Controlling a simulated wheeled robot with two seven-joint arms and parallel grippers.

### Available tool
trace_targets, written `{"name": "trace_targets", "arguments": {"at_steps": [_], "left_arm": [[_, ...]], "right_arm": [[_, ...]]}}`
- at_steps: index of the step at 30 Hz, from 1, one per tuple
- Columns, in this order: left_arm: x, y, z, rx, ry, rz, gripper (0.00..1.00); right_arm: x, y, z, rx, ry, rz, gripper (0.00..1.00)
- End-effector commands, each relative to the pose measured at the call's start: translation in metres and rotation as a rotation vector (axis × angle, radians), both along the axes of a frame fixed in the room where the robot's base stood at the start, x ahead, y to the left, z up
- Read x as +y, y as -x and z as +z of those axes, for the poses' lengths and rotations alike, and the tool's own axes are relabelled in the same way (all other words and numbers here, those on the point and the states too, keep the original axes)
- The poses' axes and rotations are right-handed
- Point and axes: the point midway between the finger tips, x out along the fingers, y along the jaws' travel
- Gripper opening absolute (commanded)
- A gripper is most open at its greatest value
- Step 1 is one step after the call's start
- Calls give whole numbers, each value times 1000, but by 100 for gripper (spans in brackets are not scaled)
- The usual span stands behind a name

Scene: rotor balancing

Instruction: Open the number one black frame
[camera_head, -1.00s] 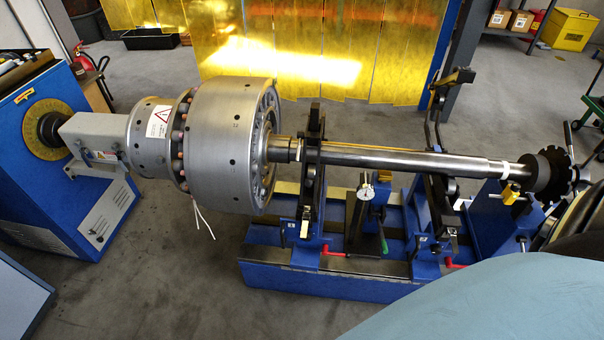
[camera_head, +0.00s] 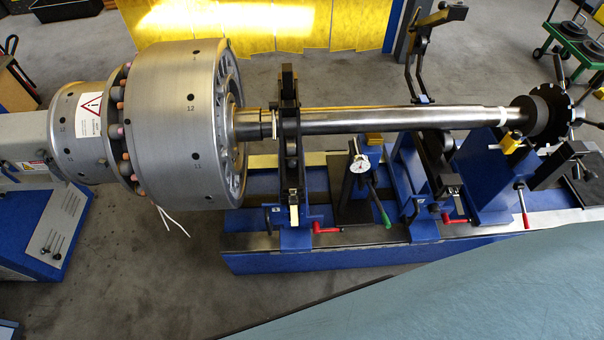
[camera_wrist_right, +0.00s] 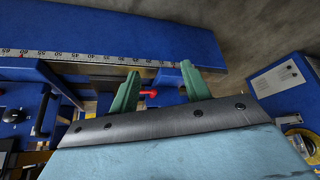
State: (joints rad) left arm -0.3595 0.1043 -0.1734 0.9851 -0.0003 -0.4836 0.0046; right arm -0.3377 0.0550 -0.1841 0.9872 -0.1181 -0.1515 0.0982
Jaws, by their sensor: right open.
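Two black frames stand along the steel shaft (camera_head: 380,119) in the head view. The left black frame (camera_head: 291,105) is upright and closed across the shaft beside the big grey coupling (camera_head: 185,120). The right black frame (camera_head: 411,62) has its upper arm swung up, clear of the shaft. Small labels at their bases are too small to read, so I cannot tell which is number one. My right gripper (camera_wrist_right: 160,88) is open and empty in the right wrist view. A red handle (camera_wrist_right: 149,94) shows between its green fingers, apparently beyond them. My left gripper is out of view.
A blue machine bed (camera_head: 330,253) carries the frames. Red-handled levers (camera_head: 326,228), a green-handled lever (camera_head: 381,209) and a dial gauge (camera_head: 360,164) stand close to them. In the wrist view, a ruler strip (camera_wrist_right: 85,58) runs along the bed.

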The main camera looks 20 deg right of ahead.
Motion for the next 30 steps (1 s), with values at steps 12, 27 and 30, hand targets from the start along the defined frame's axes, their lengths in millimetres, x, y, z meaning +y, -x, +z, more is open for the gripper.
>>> {"name": "trace_targets", "arguments": {"at_steps": [12,27,30], "left_arm": [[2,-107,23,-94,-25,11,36],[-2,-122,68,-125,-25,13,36],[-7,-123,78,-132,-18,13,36]], "right_arm": [[34,-193,152,-813,-150,-60,47],[32,-229,237,-1068,-182,-70,47],[34,-248,237,-1069,-181,-69,47]]}}
